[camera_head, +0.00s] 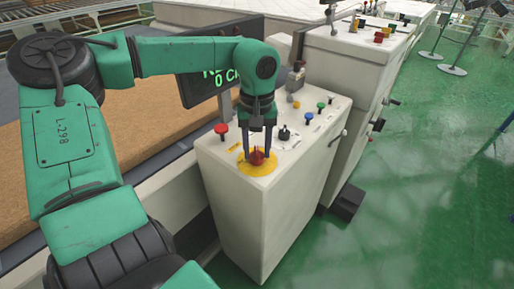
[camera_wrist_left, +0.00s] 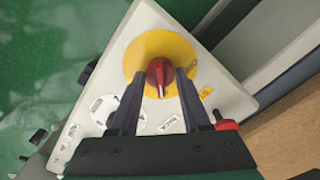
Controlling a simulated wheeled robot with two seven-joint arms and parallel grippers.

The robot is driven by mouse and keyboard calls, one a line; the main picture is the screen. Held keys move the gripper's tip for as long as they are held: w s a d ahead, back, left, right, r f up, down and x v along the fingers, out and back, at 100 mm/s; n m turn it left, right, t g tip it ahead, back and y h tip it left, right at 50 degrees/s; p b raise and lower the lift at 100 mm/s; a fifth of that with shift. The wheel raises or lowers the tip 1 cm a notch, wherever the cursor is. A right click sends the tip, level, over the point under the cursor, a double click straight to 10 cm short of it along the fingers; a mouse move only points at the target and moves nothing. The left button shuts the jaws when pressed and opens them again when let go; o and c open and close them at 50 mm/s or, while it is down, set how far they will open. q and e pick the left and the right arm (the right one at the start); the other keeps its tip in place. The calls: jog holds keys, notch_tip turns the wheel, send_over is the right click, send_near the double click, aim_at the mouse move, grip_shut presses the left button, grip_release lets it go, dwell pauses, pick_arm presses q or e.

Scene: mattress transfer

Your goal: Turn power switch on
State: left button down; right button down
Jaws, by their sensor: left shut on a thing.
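The power switch is a red rotary knob (camera_head: 257,157) on a round yellow plate (camera_head: 259,169), at the near end of the white control box's top. It also shows in the left wrist view as a red knob (camera_wrist_left: 158,72) with a pale pointer line, on the yellow plate (camera_wrist_left: 140,50). My left gripper (camera_head: 258,150) points down over it, with its two dark fingers on either side of the knob and shut on it. In the left wrist view the fingers (camera_wrist_left: 158,88) flank the knob's lower part. My right gripper is not in view.
The white control box (camera_head: 240,220) also carries a red mushroom button (camera_head: 221,129), a black knob (camera_head: 284,133) and green and blue buttons. A dark screen (camera_head: 205,88) and brown mattress (camera_head: 160,122) lie to the left. Green floor is open on the right.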

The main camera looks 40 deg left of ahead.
aim_at(257, 151)
pick_arm(q)
jog(key=shift+c, duration=2.4)
grip_release()
jog(key=shift+w+r, duration=0.1)
jog(key=shift+r, duration=0.05)
jog(key=shift+o, duration=0.6)
notch_tip(257, 151, up, 14)
jog(key=shift+r, duration=0.25)
jog(key=shift+f, duration=0.1)
